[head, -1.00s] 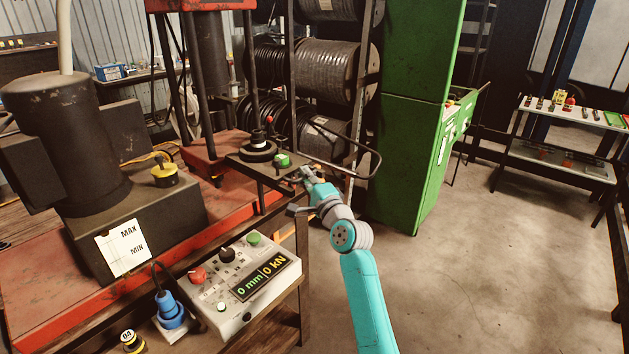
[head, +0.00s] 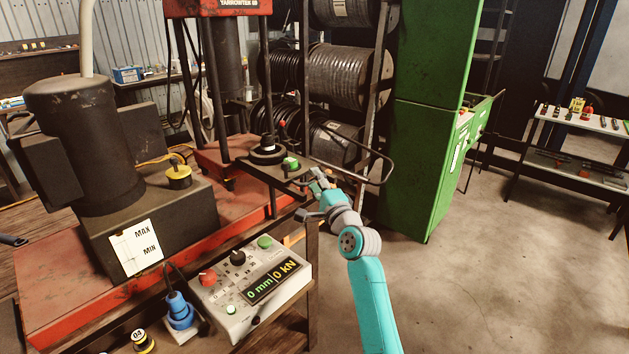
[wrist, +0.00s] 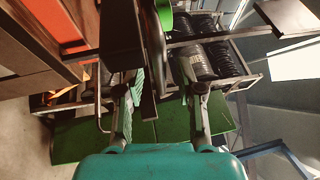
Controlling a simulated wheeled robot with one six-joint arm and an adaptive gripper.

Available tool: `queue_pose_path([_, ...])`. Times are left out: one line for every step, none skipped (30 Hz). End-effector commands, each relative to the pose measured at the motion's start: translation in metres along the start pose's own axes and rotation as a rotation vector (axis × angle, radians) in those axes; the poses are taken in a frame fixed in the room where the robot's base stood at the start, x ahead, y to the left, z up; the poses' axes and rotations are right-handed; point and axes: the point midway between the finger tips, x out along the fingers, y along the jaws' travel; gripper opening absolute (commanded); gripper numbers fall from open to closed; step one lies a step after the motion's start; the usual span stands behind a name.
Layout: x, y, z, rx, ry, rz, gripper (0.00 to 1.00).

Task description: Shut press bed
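The press bed (head: 262,173) is a dark flat plate sticking out of the red press toward my arm. It carries a round black stepped die (head: 267,151) and a green knob (head: 291,163). A dark looped bar handle (head: 372,158) shows to the right of the bed. My gripper (head: 318,178) is at the bed's near right end. In the wrist view its two fingers (wrist: 162,95) stand apart, with a narrow dark bar between them. I cannot tell whether either finger touches it. The green knob (wrist: 165,14) shows at the top there.
A control box (head: 250,290) reading 0 mm and 0 kN sits on the bench in front. A motor and tank (head: 150,220) stand at left. Cable reels (head: 345,75) and a green cabinet (head: 430,140) are behind.

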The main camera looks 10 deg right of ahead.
Motion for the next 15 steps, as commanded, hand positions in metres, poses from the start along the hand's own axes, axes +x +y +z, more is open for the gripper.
queue_pose_path([-0.007,0.001,0.000,0.000,0.001,0.001,0.37])
queue_pose_path([-0.012,0.001,0.000,0.000,0.001,0.001,0.37])
queue_pose_path([-0.018,0.001,0.000,0.000,0.001,0.000,0.37])
queue_pose_path([-0.024,0.001,0.000,-0.001,0.001,0.000,0.37])
queue_pose_path([-0.030,0.002,0.000,0.000,0.001,0.001,0.37])
queue_pose_path([-0.038,0.002,-0.001,-0.001,0.001,0.001,0.37])
queue_pose_path([-0.044,0.002,-0.001,0.000,0.002,0.001,0.37])
queue_pose_path([-0.050,0.002,-0.001,0.000,0.002,0.001,0.37])
queue_pose_path([-0.058,0.002,-0.001,0.000,0.003,0.001,0.37])
queue_pose_path([-0.064,0.002,-0.001,0.000,0.002,0.001,0.37])
queue_pose_path([-0.069,0.002,-0.001,0.000,0.002,0.001,0.37])
queue_pose_path([-0.076,0.002,-0.001,0.000,0.002,0.002,0.37])
queue_pose_path([-0.081,0.001,-0.001,0.000,0.002,0.001,0.37])
queue_pose_path([-0.086,0.001,0.000,0.000,0.002,0.001,0.37])
queue_pose_path([-0.091,0.001,-0.001,0.000,0.002,0.001,0.37])
